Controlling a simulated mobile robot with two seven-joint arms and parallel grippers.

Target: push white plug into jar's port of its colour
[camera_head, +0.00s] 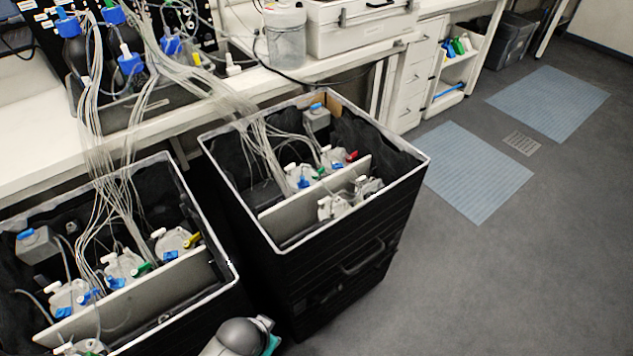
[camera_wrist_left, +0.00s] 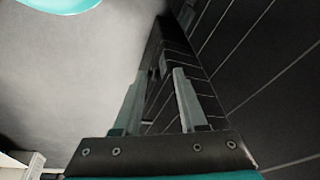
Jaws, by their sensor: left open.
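Clear lidded jars with small coloured pieces at their tops stand in two black crates in the head view. The left crate holds several, including a jar (camera_head: 122,265); the right crate also holds several, including a jar (camera_head: 302,176). Small white pieces show at some jars, such as a white piece (camera_head: 158,232) in the left crate; I cannot tell which is the task's plug or which port is white. My left gripper (camera_wrist_left: 158,78) is open and empty in the left wrist view, beside a dark ribbed wall. My right gripper is not in view.
The left crate (camera_head: 222,255) and right crate (camera_head: 415,168) have pale rims and inner dividers. Thin tubes (camera_head: 185,75) hang from the bench to the jars. Blue-capped bottles (camera_head: 131,64) stand on the bench. The floor (camera_head: 480,270) at the right is clear.

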